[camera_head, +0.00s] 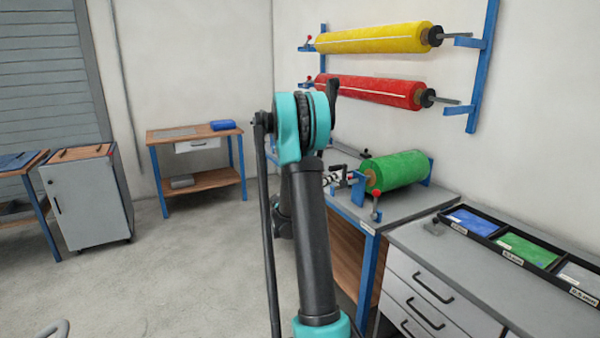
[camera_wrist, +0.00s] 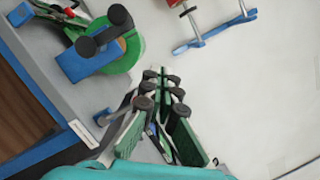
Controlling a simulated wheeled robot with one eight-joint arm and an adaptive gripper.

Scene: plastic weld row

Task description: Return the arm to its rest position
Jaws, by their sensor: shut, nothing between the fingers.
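My arm (camera_head: 314,220) rises through the middle of the head view, with its teal joint (camera_head: 290,125) at the top. It covers part of the scene behind it. My gripper (camera_wrist: 160,80) shows in the wrist view with its fingers drawn together and nothing held between them. It is apart from the green roll, which is at the upper left of that view. In the head view I cannot make out the gripper clearly behind the arm.
The green roll (camera_head: 397,171) lies on a blue-legged bench at right. Yellow (camera_head: 372,38) and red (camera_head: 370,89) rolls hang on the wall rack. A drawer cabinet (camera_head: 432,290) carries a black tray of coloured sheets. A grey cabinet (camera_head: 85,205) stands left. The floor (camera_head: 190,270) between is open.

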